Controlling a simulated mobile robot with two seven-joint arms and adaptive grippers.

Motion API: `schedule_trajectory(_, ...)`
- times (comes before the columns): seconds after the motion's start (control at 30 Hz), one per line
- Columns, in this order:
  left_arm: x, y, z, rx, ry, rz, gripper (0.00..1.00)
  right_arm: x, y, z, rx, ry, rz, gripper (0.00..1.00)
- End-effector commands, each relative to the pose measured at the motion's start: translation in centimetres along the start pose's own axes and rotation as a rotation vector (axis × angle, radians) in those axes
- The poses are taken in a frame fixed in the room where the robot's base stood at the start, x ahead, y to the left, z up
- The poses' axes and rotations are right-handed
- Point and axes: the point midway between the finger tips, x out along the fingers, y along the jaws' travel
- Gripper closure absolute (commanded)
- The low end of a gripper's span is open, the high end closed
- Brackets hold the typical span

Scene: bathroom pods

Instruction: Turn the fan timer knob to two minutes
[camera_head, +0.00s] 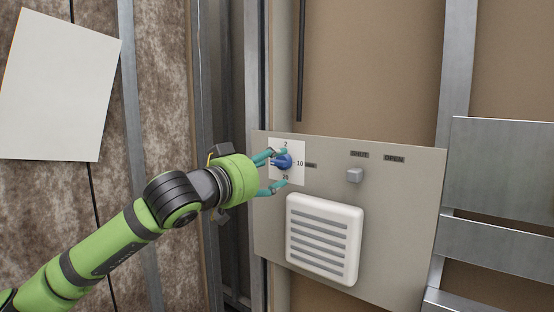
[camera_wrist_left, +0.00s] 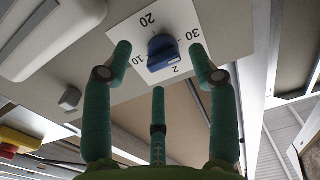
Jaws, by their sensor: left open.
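The blue fan timer knob (camera_head: 284,161) sits on a white dial plate (camera_head: 299,174) at the panel's upper left, with a 2 at the top and 10 at the right. In the left wrist view the knob (camera_wrist_left: 163,53) shows between my green fingers, and the dial (camera_wrist_left: 131,27) reads 20, 10, 2 and 30. Which number the knob points to I cannot tell. My left gripper (camera_head: 275,171) is open in front of the dial, its fingers spread around the knob. It also shows in the wrist view (camera_wrist_left: 160,50); contact with the knob is unclear.
The grey panel (camera_head: 408,225) also carries a small grey square knob (camera_head: 354,175) under SHUT and OPEN labels, and a white louvred vent (camera_head: 324,239) below the dial. Metal studs (camera_head: 458,70) stand beside the panel. A blank white sheet (camera_head: 57,85) hangs at the left.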

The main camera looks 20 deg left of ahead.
Motion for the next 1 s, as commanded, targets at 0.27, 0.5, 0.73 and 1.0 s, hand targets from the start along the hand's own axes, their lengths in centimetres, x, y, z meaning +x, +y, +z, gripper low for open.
schedule_trajectory(0.27,2.2,0.0,0.0,-0.003,-0.001,0.0,0.41,-1.0,0.2,-0.1,0.0,0.0,0.002,1.0)
schedule_trajectory(0.5,2.2,0.0,0.1,-0.004,-0.001,0.0,0.49,-0.9,0.2,-0.4,0.0,0.004,0.003,1.0)
schedule_trajectory(0.73,2.2,0.0,0.2,-0.004,-0.004,0.0,0.98,-0.9,0.1,-0.6,0.001,0.008,0.001,1.0)
schedule_trajectory(1.0,2.2,0.0,0.5,-0.024,-0.008,0.0,0.98,-0.6,-0.3,-0.7,0.003,0.01,-0.004,1.0)
